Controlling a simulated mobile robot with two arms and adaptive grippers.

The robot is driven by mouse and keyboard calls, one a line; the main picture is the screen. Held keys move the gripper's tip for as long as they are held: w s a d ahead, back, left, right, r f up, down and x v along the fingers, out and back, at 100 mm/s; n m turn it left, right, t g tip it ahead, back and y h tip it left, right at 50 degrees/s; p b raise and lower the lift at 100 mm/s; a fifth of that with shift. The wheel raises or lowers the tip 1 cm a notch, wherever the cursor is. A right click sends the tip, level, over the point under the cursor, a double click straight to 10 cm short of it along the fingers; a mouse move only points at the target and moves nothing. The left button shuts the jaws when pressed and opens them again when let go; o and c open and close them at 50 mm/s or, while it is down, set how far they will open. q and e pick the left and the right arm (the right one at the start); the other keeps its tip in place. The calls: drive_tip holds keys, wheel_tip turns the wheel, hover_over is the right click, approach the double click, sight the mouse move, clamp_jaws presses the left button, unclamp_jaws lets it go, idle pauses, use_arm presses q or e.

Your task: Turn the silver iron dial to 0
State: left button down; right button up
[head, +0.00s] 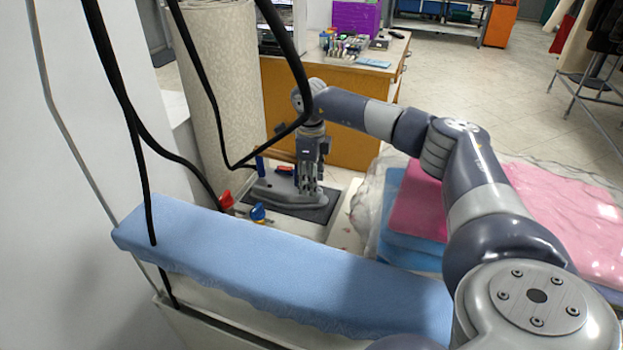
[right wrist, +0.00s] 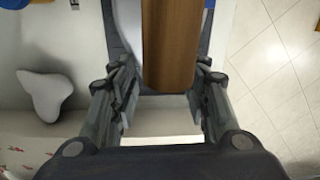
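The silver iron (head: 272,194) rests flat on a dark pad (head: 318,212) beyond the blue padded board in the head view. My right gripper (head: 309,188) points down over it. In the right wrist view, the fingers of my right gripper (right wrist: 163,88) are spread apart. A brown wooden handle (right wrist: 172,45) shows between and beyond them; I cannot tell whether a finger touches it. Part of a pale surface shows beside the handle. The dial cannot be made out in either view, so its setting is not readable. My left gripper is not in view.
A blue padded board (head: 290,268) crosses the front. A red knob (head: 227,200) and blue knob (head: 258,212) stand near the iron. Black hoses hang at left. A wooden desk (head: 350,115) stands behind; pink and blue bagged items (head: 575,215) lie at right.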

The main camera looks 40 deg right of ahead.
wheel_tip(320, 180, up, 12)
drive_tip(key=shift+s+a, duration=0.15)
drive_tip(key=shift+a, duration=0.1)
idle(0.5)
